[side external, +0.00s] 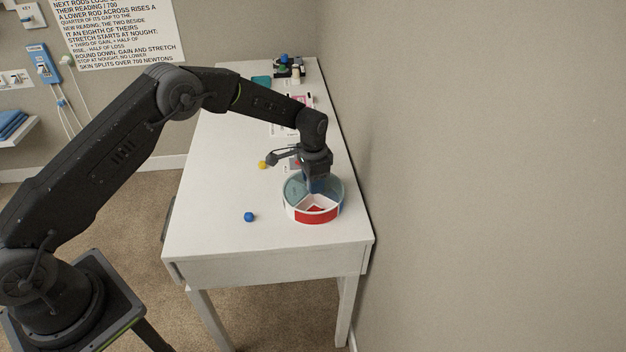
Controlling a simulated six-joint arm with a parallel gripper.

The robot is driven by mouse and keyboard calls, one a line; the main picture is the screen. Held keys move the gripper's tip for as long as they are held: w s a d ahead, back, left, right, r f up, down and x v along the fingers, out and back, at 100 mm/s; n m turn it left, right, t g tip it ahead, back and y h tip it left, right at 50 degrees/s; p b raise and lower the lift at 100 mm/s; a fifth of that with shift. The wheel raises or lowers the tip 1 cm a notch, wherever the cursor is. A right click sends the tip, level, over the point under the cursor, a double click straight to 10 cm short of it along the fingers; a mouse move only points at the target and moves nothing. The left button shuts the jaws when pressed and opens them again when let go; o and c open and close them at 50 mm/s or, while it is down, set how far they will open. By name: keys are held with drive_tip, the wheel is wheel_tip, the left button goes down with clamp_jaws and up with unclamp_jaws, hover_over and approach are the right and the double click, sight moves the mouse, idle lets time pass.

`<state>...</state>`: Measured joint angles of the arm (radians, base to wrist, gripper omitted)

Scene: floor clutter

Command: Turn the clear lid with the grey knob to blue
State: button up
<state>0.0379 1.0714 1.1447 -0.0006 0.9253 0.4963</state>
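A round white dish (290,209) with colored sections stands near the right edge of the white table. A clear, teal-tinted lid (297,189) lies on it. The front section shows red (316,216), seemingly through a gap in the lid that faces the camera. A patch of blue (318,186) shows beneath my gripper; I cannot tell which part it belongs to. My gripper (318,180) points down over the middle of the lid. The grey knob is hidden by my gripper or too small to make out. Whether the fingers are shut on it cannot be seen.
A blue ball (249,217) lies left of the dish and a yellow ball (262,165) behind it. Small dark items (288,66) and a teal block (261,82) stand at the table's far end. A wall runs close along the right. The front left tabletop is clear.

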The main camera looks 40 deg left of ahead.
clamp_jaws()
drive_tip(key=shift+n, duration=0.4)
drive_tip(key=n, duration=0.3)
drive_tip(key=shift+n, duration=0.3)
drive_tip(key=n, duration=0.9)
drive_tip(key=shift+n, duration=2.3)
